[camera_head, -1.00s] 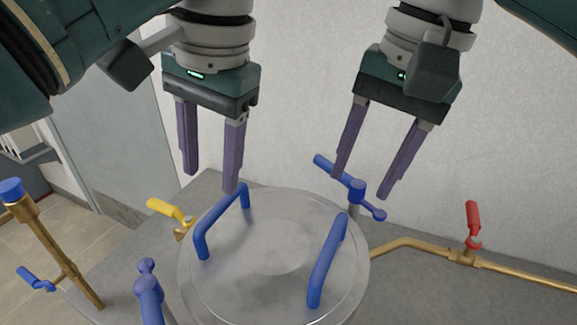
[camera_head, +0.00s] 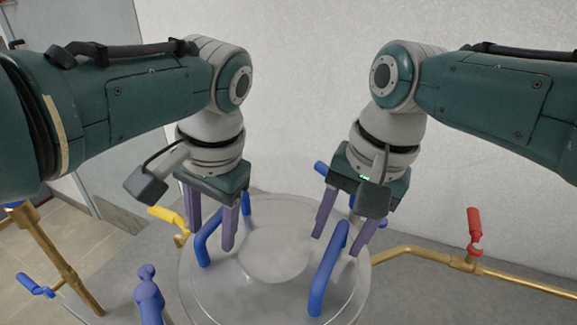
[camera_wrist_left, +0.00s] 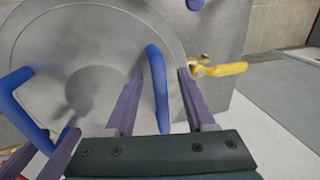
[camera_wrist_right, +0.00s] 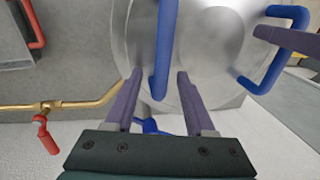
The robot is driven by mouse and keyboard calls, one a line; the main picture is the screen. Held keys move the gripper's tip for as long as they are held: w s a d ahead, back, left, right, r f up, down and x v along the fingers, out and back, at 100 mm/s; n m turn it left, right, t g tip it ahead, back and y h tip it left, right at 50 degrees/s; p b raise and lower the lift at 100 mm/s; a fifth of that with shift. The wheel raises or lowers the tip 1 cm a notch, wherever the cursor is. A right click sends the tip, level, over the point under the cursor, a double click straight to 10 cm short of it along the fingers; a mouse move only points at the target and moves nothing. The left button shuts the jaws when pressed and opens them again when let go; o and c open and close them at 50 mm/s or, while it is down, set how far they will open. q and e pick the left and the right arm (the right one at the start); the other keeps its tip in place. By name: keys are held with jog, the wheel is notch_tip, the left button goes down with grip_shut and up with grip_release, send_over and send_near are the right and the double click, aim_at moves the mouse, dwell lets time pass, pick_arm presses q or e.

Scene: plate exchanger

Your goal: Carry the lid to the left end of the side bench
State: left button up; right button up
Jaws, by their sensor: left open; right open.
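The lid (camera_head: 275,268) is a round grey metal disc with two blue bar handles, sitting level on a grey body. My left gripper (camera_head: 211,237) is open at the left handle (camera_head: 208,240); in the left wrist view that handle (camera_wrist_left: 158,90) lies between the fingers. My right gripper (camera_head: 337,245) is open at the right handle (camera_head: 328,270); in the right wrist view that handle (camera_wrist_right: 165,45) runs between the fingers. Neither gripper is closed on a handle. I cannot tell whether the fingers touch them. The side bench is not identifiable in these views.
A yellow-handled valve (camera_head: 165,216) is left of the lid and a red-handled valve (camera_head: 474,230) on a brass pipe (camera_head: 420,255) is right. Blue clamps stand around the lid, one in front (camera_head: 148,292). A brass pipe with blue handle (camera_head: 55,255) stands at far left. A pale wall is behind.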

pick_arm(q)
jog(key=shift+c, duration=0.2)
pick_arm(e)
jog(key=shift+c, duration=0.2)
pick_arm(q)
grip_shut()
pick_arm(e)
grip_shut()
pick_arm(q)
jog(key=shift+r, duration=0.1)
pick_arm(e)
jog(key=shift+r, duration=0.1)
dwell(0.6)
